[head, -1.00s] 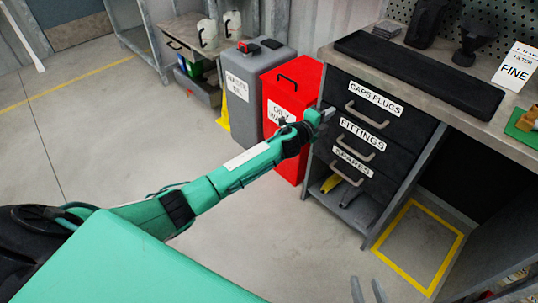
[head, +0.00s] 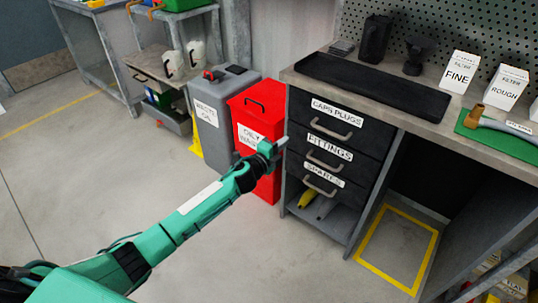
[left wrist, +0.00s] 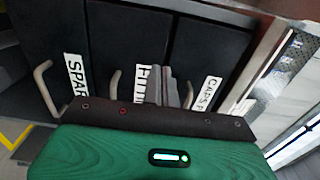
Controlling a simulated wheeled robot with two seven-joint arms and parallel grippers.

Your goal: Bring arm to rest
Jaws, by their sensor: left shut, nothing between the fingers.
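My left arm reaches in from the lower left in the head view. Its gripper (head: 281,144) is shut and empty, in front of the drawer cabinet near the drawer labelled FITTINGS (head: 325,149). In the left wrist view the gripper fingers (left wrist: 171,87) sit together before the dark drawer fronts, which appear turned on their side. The CAPS-PLUGS drawer (head: 323,117) and the SPARES drawer (head: 320,184) are also closed. I cannot tell how far the fingertips are from the drawer fronts. My right gripper is out of view.
A red oily waste bin (head: 258,150) stands just behind my left gripper, with a grey waste oil bin (head: 219,115) beside it. The workbench (head: 432,110) holds a black tray (head: 370,85) and filter boxes. A yellow-marked floor square (head: 398,248) is empty. The foreground floor is open.

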